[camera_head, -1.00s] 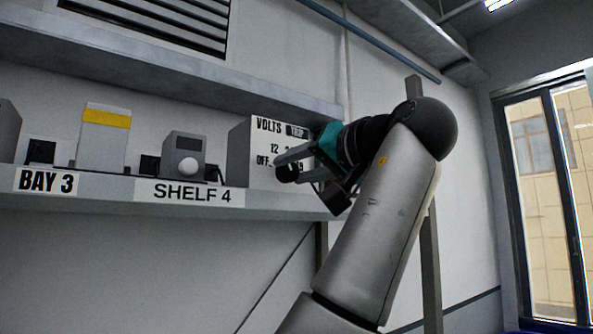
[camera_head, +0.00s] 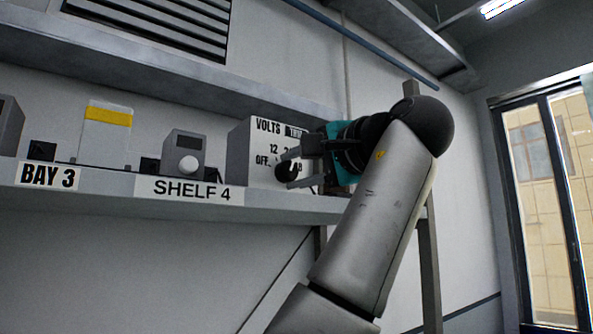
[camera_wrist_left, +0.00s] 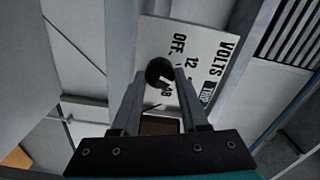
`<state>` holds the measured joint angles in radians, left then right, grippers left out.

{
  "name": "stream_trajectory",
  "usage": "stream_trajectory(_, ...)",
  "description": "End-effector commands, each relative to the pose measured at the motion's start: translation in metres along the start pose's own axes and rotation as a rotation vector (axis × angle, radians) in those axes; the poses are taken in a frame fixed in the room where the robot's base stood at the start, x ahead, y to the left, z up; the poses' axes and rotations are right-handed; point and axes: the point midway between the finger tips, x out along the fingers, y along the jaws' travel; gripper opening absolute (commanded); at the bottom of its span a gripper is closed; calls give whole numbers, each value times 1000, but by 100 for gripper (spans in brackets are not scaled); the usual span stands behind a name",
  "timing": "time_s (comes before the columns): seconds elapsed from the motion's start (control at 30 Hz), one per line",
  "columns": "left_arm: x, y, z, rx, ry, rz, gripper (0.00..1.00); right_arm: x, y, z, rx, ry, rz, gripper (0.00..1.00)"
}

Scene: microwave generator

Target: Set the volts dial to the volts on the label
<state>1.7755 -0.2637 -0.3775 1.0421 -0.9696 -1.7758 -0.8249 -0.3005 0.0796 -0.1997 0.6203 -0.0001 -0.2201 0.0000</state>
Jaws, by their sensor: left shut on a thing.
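The volts box (camera_head: 240,152) is a grey case with a white front panel (camera_wrist_left: 204,48) on the shelf. The panel reads VOLTS, with OFF, 12, a partly hidden mark and 48 around a black dial (camera_head: 287,171). The dial also shows in the left wrist view (camera_wrist_left: 159,71). A small dark tag (camera_wrist_left: 208,92) sits beside VOLTS; its text is too small to read surely. My left gripper (camera_head: 296,169) is shut on the dial, its fingers (camera_wrist_left: 160,84) on either side of it. My right gripper is not in view.
The shelf edge carries the labels BAY 3 (camera_head: 48,175) and SHELF 4 (camera_head: 190,190). A grey device with a white knob (camera_head: 183,152) and a white box with a yellow band (camera_head: 104,134) stand to the left. An upper shelf (camera_head: 170,78) runs above.

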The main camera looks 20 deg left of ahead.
Motion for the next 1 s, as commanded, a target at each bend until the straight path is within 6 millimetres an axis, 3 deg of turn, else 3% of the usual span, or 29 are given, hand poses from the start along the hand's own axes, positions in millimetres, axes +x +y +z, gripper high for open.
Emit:
stream_trajectory(0.6,0,-1,-1,41,3,-2,0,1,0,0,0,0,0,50)
stream_trajectory(0.63,0,-1,-1,41,3,-2,46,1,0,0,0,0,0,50)
stream_trajectory(0.87,0,0,0,41,2,-1,72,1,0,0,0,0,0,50)
stream_trajectory(1.0,0,1,0,42,0,2,74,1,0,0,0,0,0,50)
